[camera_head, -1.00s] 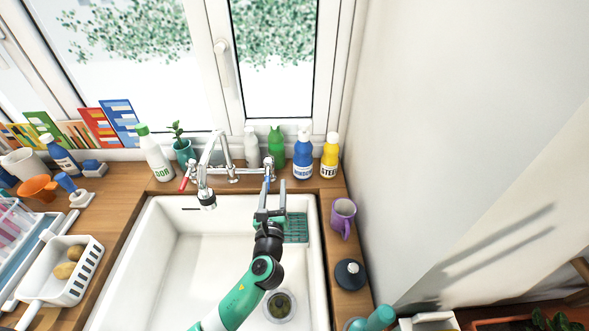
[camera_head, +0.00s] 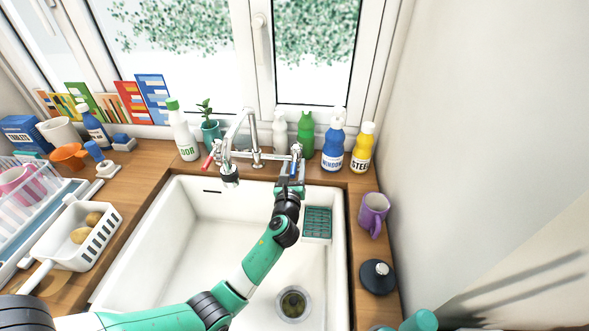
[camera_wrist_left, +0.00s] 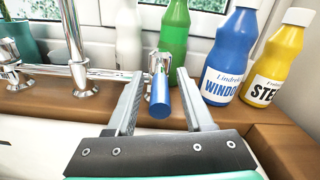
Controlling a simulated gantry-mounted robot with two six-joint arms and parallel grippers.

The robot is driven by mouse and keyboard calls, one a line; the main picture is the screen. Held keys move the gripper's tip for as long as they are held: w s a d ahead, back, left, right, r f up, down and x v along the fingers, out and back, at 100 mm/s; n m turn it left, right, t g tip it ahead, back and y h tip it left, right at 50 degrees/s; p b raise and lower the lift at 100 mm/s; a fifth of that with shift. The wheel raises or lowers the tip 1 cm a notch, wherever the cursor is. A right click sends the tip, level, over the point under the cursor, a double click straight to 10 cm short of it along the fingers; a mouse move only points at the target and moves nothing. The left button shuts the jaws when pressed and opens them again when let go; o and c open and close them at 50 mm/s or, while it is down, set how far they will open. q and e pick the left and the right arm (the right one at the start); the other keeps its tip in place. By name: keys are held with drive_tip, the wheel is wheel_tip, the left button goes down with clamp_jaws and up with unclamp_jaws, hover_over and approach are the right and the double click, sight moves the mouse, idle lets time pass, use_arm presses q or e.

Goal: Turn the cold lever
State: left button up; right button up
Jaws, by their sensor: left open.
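The cold lever (camera_wrist_left: 160,98) is a blue-tipped handle on the tap's right valve; in the left wrist view it points toward the camera. It also shows in the head view (camera_head: 294,169), partly covered by my gripper. My left gripper (camera_wrist_left: 156,80) is open, with one finger on each side of the blue lever and a visible gap to both. It reaches over the sink's back edge in the head view (camera_head: 291,180). The chrome tap (camera_head: 240,140) stands behind the sink, with a red lever (camera_head: 208,160) on its left side. My right gripper is not in view.
The white sink (camera_head: 185,240) lies below my arm, with a green sponge tray (camera_head: 317,222) inside. A green bottle (camera_head: 305,135), a blue bottle (camera_head: 333,145) and a yellow bottle (camera_head: 362,148) stand behind and right of the lever. A purple mug (camera_head: 373,212) stands at the right edge.

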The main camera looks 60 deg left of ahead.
use_arm(q)
drive_tip(key=shift+x, duration=0.9)
clamp_jaws()
idle(0.8)
